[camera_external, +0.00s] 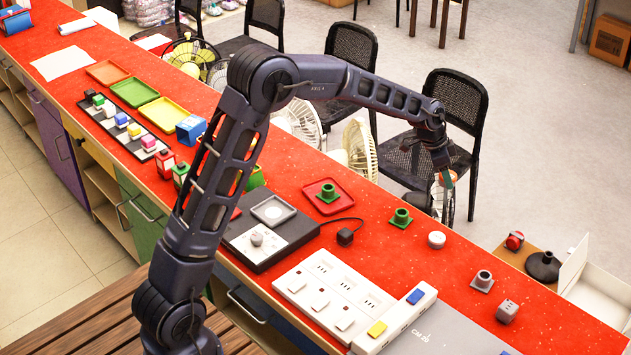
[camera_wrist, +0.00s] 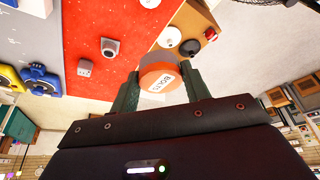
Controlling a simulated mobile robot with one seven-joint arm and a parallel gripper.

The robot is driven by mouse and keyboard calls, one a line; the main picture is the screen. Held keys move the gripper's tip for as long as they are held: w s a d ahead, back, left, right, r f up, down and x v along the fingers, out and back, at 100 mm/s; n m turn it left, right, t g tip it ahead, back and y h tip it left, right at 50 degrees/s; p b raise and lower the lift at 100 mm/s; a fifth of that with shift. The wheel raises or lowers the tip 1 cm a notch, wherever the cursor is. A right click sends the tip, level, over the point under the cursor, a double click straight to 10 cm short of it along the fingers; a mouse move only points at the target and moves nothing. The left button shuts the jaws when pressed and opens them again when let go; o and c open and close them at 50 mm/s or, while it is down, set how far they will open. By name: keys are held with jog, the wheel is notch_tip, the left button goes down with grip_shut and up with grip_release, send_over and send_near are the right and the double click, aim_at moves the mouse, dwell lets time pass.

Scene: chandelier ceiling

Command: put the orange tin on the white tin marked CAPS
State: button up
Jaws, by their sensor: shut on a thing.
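The orange tin (camera_wrist: 157,72) is between the two green fingers of my gripper (camera_wrist: 162,79) in the wrist view, with a pale lettered label on its side. My gripper is shut on it. In the external view my gripper (camera_external: 443,180) hangs at the far edge of the red counter, well above it, and the tin is hard to make out there. A small round white tin (camera_external: 437,240) stands on the counter, below and apart from my gripper. Its marking is too small to read. I cannot surely pick it out in the wrist view.
On the red counter (camera_external: 400,265), a green socket piece (camera_external: 401,218) stands left of the white tin. A grey socket piece (camera_external: 482,281) and a grey cube (camera_external: 507,311) stand to its right. A white power strip (camera_external: 325,290) lies nearer. Black chairs (camera_external: 437,140) stand beyond.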

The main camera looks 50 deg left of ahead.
aim_at(440, 237)
jog(key=shift+d+f, duration=0.2)
jog(key=shift+f, duration=0.25)
notch_tip(440, 237, down, 19)
jog(key=shift+f, duration=0.1)
jog(key=shift+f, duration=0.1)
jog(key=o, duration=1)
